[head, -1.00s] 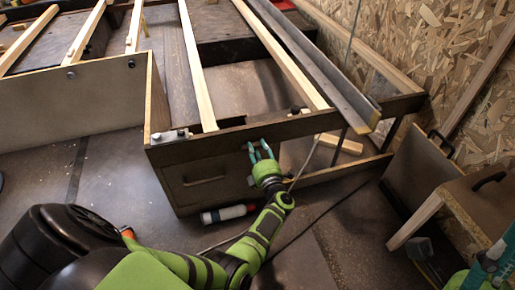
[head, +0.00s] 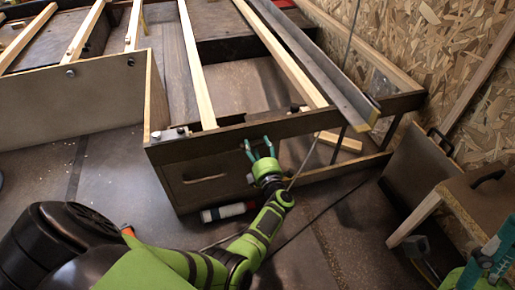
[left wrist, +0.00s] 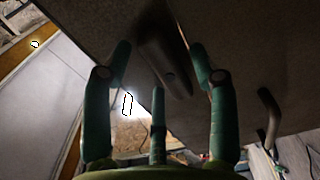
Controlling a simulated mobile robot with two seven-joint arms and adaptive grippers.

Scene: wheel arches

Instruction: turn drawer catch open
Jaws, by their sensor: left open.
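The drawer (head: 203,183) is a dark brown front with a bar handle (head: 207,178), set in the end of a wooden frame. My left gripper (head: 259,144) is open at the upper right of the drawer front. In the left wrist view a dark, elongated block that looks like the catch (left wrist: 165,62) lies between the two spread teal fingers (left wrist: 160,62). I see no clear contact on either side. The catch is hidden behind the gripper in the head view. My right gripper (head: 490,262) is partly cut off at the lower right, away from the drawer.
A wooden frame rail (head: 285,127) runs just above the gripper. A white and red cylinder (head: 224,212) lies on the floor below the drawer. Panels with dark handles (head: 425,165) stand at the right. The drawer handle (left wrist: 268,118) shows right of the fingers in the wrist view.

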